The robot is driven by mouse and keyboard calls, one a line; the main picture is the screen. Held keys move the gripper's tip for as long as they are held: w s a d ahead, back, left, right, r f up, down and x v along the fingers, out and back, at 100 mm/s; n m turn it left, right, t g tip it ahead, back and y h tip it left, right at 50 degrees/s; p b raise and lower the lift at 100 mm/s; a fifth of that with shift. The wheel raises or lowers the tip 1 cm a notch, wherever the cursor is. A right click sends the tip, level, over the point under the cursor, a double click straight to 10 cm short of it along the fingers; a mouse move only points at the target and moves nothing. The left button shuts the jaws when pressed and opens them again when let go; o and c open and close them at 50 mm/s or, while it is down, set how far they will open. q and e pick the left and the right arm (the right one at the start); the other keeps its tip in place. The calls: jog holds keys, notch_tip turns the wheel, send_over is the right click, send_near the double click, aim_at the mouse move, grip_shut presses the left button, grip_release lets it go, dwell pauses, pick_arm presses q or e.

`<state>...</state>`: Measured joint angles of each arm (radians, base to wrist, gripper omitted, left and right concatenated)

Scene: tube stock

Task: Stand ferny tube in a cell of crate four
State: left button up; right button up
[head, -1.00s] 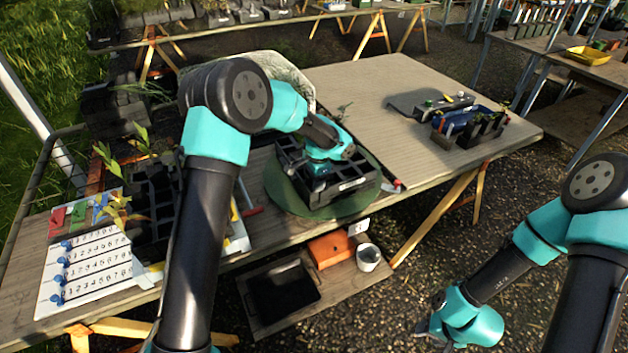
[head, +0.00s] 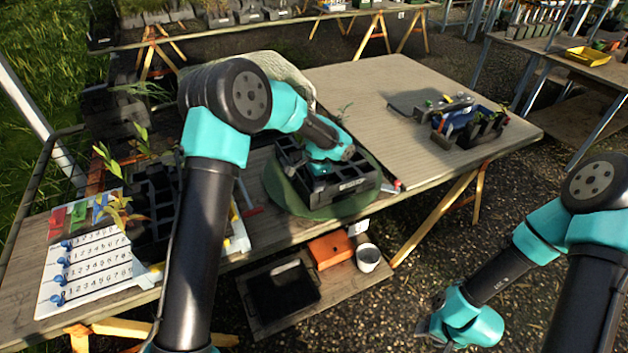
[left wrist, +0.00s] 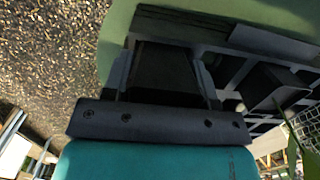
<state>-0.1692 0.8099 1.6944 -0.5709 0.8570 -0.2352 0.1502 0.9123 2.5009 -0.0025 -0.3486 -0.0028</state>
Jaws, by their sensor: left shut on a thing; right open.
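My left gripper (head: 322,168) is over a black celled crate (head: 345,190) on a round green mat. In the left wrist view, the left gripper (left wrist: 163,75) is shut on a dark square tube (left wrist: 165,72), close against the crate (left wrist: 225,50). How deep the tube sits in a cell is hidden, and I cannot tell its plant. The crate's white front label is too small to read. My right gripper (head: 436,328) is open and empty, low at the lower right, away from the table.
Another black crate (head: 155,200) with leafy plants stands left, beside a numbered white board (head: 85,265). A blue and black tray (head: 470,125) lies at the right. The table's middle right (head: 370,80) is clear. An orange box (head: 330,250) and white cup (head: 368,257) sit on the lower shelf.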

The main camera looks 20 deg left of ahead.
pick_arm(q)
jog(key=o, duration=1.1)
jog(key=f, duration=0.1)
jog(key=s+f, duration=0.1)
jog(key=shift+f, duration=0.3)
jog(key=shift+c, duration=0.2)
jog(key=shift+w+r, duration=0.1)
notch_tip(320, 180, up, 20)
jog(key=w, duration=0.2)
jog(key=shift+d, duration=0.45)
